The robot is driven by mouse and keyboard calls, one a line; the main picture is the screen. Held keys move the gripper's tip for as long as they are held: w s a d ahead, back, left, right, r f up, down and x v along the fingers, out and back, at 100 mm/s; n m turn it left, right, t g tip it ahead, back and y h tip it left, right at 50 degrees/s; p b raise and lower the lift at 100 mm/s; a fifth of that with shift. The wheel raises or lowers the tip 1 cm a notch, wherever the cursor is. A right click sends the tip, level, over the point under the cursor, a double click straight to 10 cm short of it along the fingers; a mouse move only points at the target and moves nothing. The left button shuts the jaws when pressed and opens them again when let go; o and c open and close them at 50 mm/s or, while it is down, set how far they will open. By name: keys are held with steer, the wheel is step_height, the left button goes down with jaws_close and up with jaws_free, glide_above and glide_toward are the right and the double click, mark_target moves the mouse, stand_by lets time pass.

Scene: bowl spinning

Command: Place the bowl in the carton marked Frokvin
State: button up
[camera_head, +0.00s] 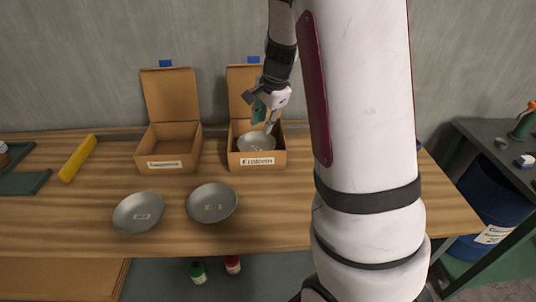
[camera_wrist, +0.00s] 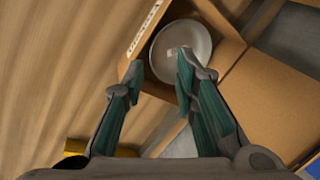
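A grey metal bowl (camera_head: 256,141) sits inside the open right-hand carton (camera_head: 238,167), whose front label seems to read Frokvin. My gripper (camera_head: 268,120) is above the carton, close over the bowl. In the wrist view, the fingers of my gripper (camera_wrist: 160,66) are spread apart. The right fingertip overlaps the bowl's inside and the left one is outside its rim. I cannot tell whether either touches the bowl.
Two more grey bowls, (camera_head: 139,212) and (camera_head: 212,203), stand on the table front. Another open carton (camera_head: 168,164) is to the left, its label unreadable. The raised carton lid (camera_head: 241,82) stands behind my gripper.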

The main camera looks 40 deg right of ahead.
steer(key=s+a+r+n+y, duration=0.2)
steer(key=s+a+r+n, duration=0.8)
steer(key=a, duration=0.5)
steer(key=s+a+r+n+h, duration=0.1)
steer(key=s+n, duration=0.3)
steer(key=s, duration=0.5)
steer(key=s+a+r+n+h, duration=0.1)
steer(key=s+a+n, duration=0.2)
steer(key=s, duration=0.6)
steer(key=shift+a+r+n, duration=0.15)
steer(key=shift+a+n, duration=0.25)
steer(key=shift+a, duration=0.2)
